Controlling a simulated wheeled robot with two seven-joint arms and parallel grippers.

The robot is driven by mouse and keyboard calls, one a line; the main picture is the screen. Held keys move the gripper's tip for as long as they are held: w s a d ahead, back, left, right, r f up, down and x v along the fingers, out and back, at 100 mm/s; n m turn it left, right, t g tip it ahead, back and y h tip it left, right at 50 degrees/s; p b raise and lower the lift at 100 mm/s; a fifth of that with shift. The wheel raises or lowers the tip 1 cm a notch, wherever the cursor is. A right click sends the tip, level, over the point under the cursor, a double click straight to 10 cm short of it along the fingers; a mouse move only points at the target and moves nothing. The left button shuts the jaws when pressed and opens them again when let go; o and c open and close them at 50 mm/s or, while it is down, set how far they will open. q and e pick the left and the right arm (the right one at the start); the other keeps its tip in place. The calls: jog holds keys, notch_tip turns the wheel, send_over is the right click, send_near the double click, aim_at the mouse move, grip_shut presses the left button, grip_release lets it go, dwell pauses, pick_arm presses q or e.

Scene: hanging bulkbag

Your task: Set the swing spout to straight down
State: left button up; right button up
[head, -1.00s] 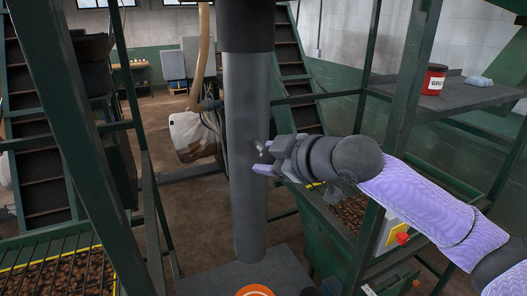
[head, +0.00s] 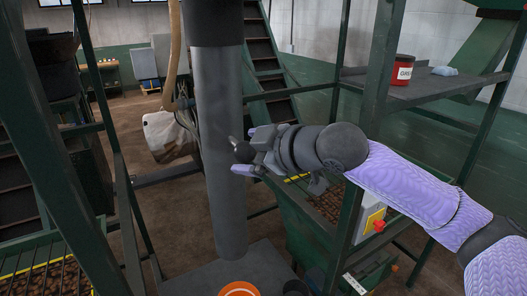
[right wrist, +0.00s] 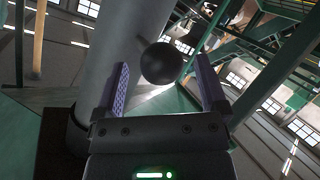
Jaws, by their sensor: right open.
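A thick grey pipe (head: 217,120), which I take to be the swing spout, hangs from a black sleeve (head: 213,22) in the middle of the head view. It looks close to upright, leaning slightly. A short rod with a black ball knob (head: 244,152) sticks out of its side. My right gripper (head: 240,162) reaches in from the right, beside the pipe. In the right wrist view the open right gripper (right wrist: 161,76) has one purple finger on each side of the knob (right wrist: 162,63), with gaps between them. My left gripper is out of view.
A green steel frame post (head: 383,60) stands close to my right arm. A shelf (head: 440,88) at right holds a red tin (head: 403,70). A green bin (head: 310,225) lies below the arm.

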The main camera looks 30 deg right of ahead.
jog(key=b+v, duration=0.4)
jog(key=v, duration=0.4)
jog(key=shift+s, duration=0.2)
